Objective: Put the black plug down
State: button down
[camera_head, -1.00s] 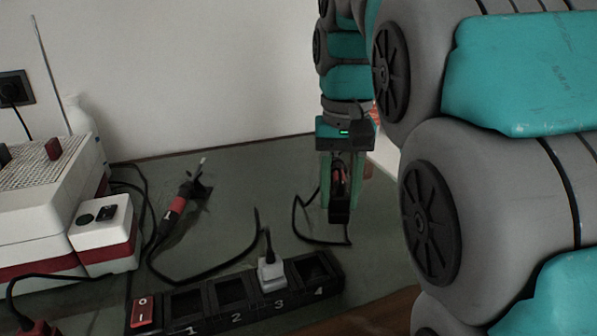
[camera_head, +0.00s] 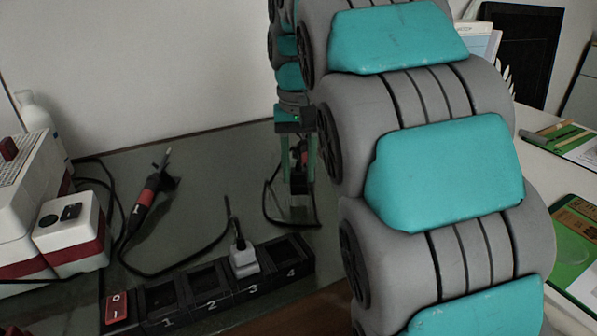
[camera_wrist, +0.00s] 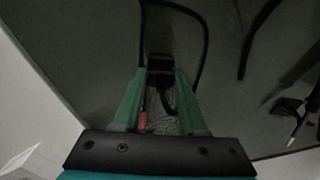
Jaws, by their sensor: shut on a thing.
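My gripper (camera_head: 299,178) points down over the far part of the dark green table top, beyond the power strip. It is shut on the black plug (camera_head: 299,187). In the wrist view the plug (camera_wrist: 160,66) sits between the two green fingers, at the tips of my gripper (camera_wrist: 161,78). Its black cable (camera_head: 266,200) loops beside and in front of the gripper. Whether the plug touches the table is hard to tell.
A black power strip (camera_head: 212,310) with numbered sockets lies in front, with a white plug (camera_head: 242,260) in socket 3. A red and black soldering iron (camera_head: 148,192) lies at left. White and red devices (camera_head: 72,232) stand at far left.

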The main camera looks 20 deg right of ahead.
jog(key=shift+f, duration=0.6)
jog(key=shift+f, duration=0.4)
jog(key=shift+f, duration=0.25)
jog(key=shift+c, duration=2.3)
grip_release()
jog(key=shift+r, duration=0.1)
